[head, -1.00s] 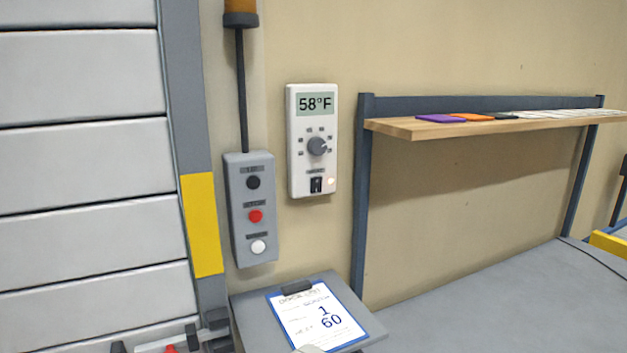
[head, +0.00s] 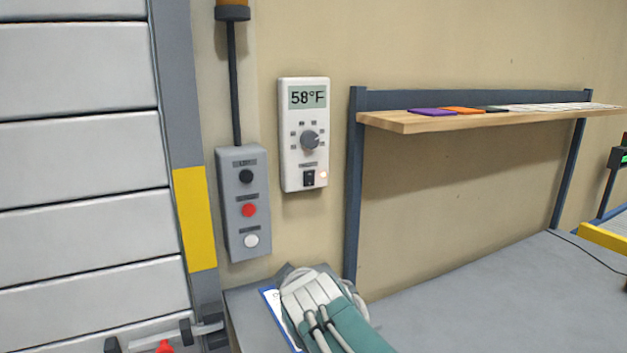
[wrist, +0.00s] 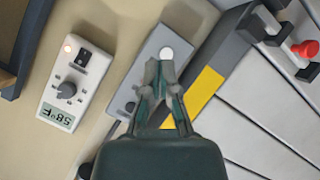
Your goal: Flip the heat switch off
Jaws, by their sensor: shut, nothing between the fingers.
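The heat switch (head: 309,179) is a small black rocker at the bottom of the white thermostat (head: 291,160), which reads 58°F. A small light (head: 323,175) beside the switch glows. In the wrist view the thermostat is turned around at the left, with the switch (wrist: 83,59) and lit light (wrist: 67,48) at its upper end. My gripper (wrist: 158,64) is shut and empty. It shows in front of the grey button box (wrist: 139,68), to the right of the switch and apart from it. In the head view my arm is low, below the thermostat.
The grey button box (head: 229,205) with black, red and white buttons hangs left of the thermostat. A wooden shelf (head: 400,121) on blue posts is to the right. A clipboard (head: 272,302) is mostly hidden by my arm.

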